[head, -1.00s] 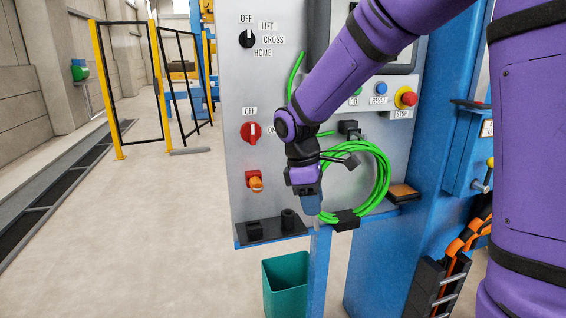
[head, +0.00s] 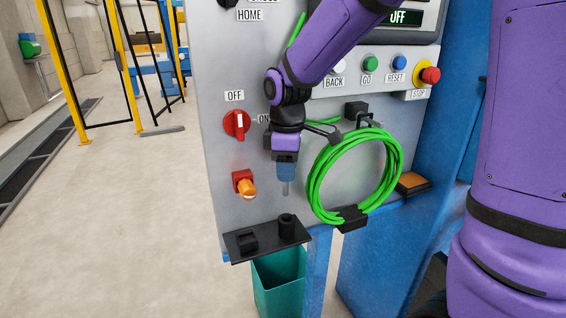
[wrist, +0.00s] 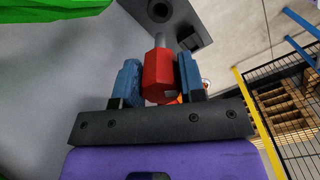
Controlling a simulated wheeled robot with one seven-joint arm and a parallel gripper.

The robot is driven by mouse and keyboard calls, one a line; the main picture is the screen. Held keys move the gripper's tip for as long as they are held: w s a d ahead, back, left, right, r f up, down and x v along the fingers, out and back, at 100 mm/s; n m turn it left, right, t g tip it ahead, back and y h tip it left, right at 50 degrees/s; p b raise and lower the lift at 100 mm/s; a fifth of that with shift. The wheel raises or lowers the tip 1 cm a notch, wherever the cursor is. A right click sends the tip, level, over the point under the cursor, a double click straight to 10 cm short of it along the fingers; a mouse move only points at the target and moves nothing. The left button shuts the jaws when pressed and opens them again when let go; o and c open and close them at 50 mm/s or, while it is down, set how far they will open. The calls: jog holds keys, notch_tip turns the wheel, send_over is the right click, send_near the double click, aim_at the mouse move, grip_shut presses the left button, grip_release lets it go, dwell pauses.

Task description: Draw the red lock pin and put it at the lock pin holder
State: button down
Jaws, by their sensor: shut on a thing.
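My gripper (head: 286,182) is shut on the red lock pin. In the wrist view the pin's red handle (wrist: 158,76) sits between the two blue fingers, with its grey shaft pointing away. In the head view the thin grey shaft (head: 286,188) points down below the fingers; the handle is hidden there. The lock pin holder looks to be the black upright socket (head: 286,226) on the small black shelf (head: 266,240). Its round hole (wrist: 159,10) shows at the top of the wrist view. The pin is above the socket, apart from it in the head view.
A coiled green cable (head: 322,185) hangs close to the right of my gripper. A red switch (head: 237,122) and a red block with an orange knob (head: 244,185) are on the panel to the left. A teal bin (head: 279,282) stands below the shelf.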

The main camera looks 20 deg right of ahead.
jog(key=shift+r, duration=0.15)
jog(key=shift+d+f, duration=0.1)
jog(key=shift+f, duration=2.8)
jog(key=shift+f, duration=2.95)
jog(key=c, duration=0.6)
grip_release()
jog(key=shift+f, duration=0.1)
